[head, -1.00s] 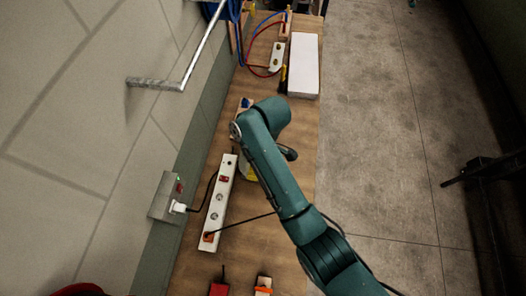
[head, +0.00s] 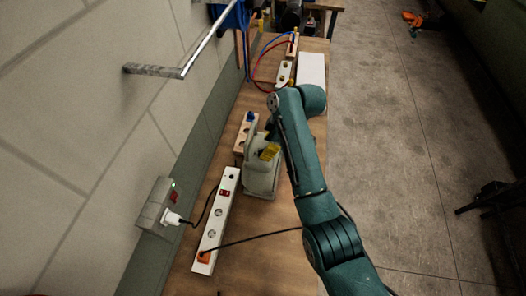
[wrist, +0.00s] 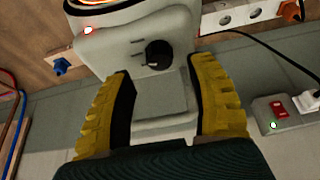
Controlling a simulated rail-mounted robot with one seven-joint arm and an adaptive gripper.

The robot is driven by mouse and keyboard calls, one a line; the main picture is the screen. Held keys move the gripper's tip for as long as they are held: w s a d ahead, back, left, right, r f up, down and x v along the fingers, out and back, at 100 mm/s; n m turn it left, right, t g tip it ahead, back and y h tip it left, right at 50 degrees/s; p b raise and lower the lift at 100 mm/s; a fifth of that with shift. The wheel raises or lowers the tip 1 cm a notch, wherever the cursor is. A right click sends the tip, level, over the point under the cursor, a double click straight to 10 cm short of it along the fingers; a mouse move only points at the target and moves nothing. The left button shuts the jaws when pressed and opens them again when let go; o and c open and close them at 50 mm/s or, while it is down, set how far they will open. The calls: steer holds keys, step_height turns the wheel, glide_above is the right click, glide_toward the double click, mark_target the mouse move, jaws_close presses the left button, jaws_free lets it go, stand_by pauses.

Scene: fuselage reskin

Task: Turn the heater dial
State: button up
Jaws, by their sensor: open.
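The heater (head: 261,178) is a pale grey body on the wooden bench, partly beside my arm in the head view. In the wrist view its grey housing (wrist: 165,85) fills the upper middle, with a black round dial (wrist: 158,53) on its face and marks to the dial's left. A small lit red-white spot (wrist: 87,30) shows near the housing's left edge. My gripper (wrist: 165,85) is open, its two yellow, black-lined fingers spread wide below the dial in the picture. The dial shows between the finger lines, apart from both fingers. In the head view a yellow finger (head: 270,151) shows over the heater.
A white power strip (head: 214,223) with a black cable lies left of the heater. A wooden block with a blue plug (head: 246,130) stands just behind it. A wall outlet (head: 157,210) and a metal rail (head: 185,72) are on the left wall.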

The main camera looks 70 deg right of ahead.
mark_target(263, 161)
steer(key=x, duration=0.4)
jaws_close()
